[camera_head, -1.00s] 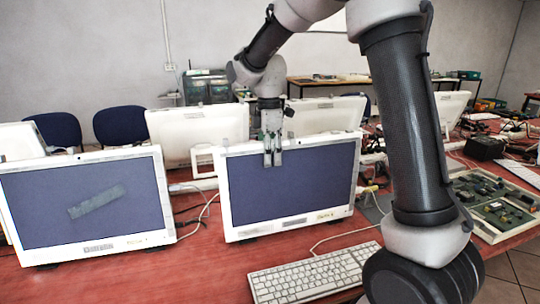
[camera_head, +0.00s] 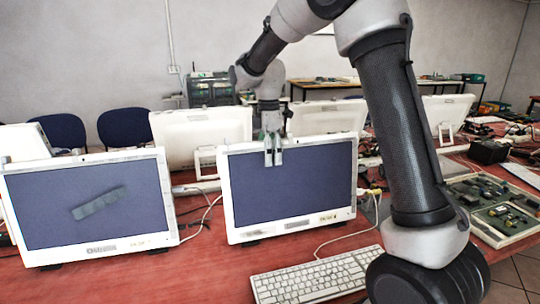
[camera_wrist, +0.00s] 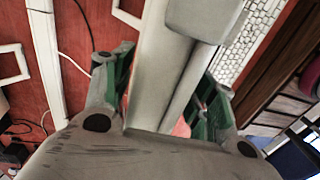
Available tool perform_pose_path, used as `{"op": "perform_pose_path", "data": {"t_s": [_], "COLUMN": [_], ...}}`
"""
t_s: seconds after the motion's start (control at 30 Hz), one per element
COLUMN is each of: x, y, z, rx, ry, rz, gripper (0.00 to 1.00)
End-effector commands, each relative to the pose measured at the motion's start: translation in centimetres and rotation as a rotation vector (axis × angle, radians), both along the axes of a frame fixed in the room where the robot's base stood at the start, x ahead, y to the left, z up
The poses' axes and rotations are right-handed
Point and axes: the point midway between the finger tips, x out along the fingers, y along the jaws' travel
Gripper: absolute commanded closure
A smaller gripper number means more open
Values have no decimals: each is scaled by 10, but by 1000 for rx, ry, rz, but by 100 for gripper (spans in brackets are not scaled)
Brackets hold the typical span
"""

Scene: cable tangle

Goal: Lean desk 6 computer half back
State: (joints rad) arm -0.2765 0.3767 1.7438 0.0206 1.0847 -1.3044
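The desk 6 computer is most likely the white monitor (camera_head: 293,185) with a dark screen in the middle of the head view, standing on the red table. My gripper (camera_head: 273,152) is at its top edge, with finger parts showing in front of the screen. In the wrist view the monitor's grey top (camera_wrist: 155,75) runs between the green-linked fingers of my gripper (camera_wrist: 165,100), one on each side. The fingers appear closed on it, though their pads are hidden. The screen leans slightly back.
Another white monitor (camera_head: 90,205) stands close on the left, and more stand behind (camera_head: 200,130). A keyboard (camera_head: 312,279) lies in front, with cables (camera_head: 345,235) between. Circuit boards (camera_head: 495,208) lie at the right.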

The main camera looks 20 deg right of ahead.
Motion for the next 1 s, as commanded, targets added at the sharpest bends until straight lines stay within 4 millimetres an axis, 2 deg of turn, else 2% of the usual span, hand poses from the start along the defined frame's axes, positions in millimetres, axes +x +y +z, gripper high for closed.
{"op": "perform_pose_path", "data": {"t_s": [0.27, 0.37, 0.7, 0.83, 1.0], "x": [0, 1, 7, 8, 8], "y": [0, 0, 0, 0, 0], "z": [5, 18, 91, 110, 119], "rx": [0, 1, 1, 1, 0], "ry": [0, -2, -1, 0, 1], "rz": [0, 0, 0, 0, 0], "gripper": [43, 43, 43, 43, 43]}}
